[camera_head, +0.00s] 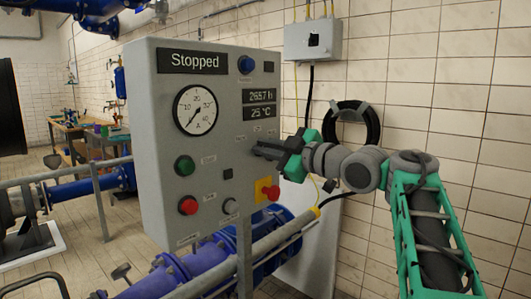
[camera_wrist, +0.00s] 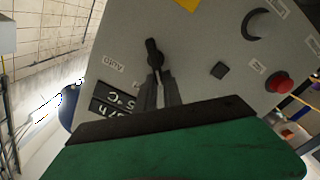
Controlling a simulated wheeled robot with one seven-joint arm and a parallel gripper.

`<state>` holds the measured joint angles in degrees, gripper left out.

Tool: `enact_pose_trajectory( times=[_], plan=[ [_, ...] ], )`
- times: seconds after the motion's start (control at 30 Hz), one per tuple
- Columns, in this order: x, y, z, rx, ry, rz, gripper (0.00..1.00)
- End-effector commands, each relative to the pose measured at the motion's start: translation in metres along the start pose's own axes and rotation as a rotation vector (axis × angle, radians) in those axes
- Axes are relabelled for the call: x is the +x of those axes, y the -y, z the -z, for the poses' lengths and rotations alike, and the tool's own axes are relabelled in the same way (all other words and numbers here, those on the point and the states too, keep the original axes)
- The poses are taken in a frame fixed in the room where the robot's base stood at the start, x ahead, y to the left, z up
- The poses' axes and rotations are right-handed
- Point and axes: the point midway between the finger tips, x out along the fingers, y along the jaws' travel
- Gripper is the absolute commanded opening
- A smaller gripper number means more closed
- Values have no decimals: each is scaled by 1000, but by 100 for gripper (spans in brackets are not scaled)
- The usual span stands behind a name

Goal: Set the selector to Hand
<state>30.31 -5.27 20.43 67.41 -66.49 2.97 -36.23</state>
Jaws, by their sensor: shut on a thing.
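The grey control panel (camera_head: 150,120) fills the left middle of the head view, and its upper display reads "Stopped". The selector is a small black knob (camera_wrist: 153,50) on the panel face, near the digital readouts. My gripper (camera_head: 262,148) reaches in from the right and covers the selector in the head view. In the wrist view, its two dark fingers (camera_wrist: 157,78) are closed together on the knob's near end. The knob lies roughly in line with the fingers, slightly tilted.
The panel also carries a round gauge (camera_head: 195,110), a green button (camera_head: 184,166), a red button (camera_head: 188,206) and a red mushroom button on a yellow plate (camera_head: 266,191) just below my gripper. Blue pipes (camera_head: 190,270) run below. A tiled wall stands behind.

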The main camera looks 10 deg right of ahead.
Motion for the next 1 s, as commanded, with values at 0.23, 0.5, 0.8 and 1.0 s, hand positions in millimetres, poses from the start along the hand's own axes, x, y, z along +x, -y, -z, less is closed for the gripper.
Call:
enact_pose_trajectory(
  times=[0.23,0.5,0.8,1.0],
  plan=[
    [0,0,0,0,0,0,0],
    [0,0,0,0,0,0,28],
    [-1,0,0,1,1,0,33],
    [-30,-1,-1,-1,4,-4,33]
  ],
)
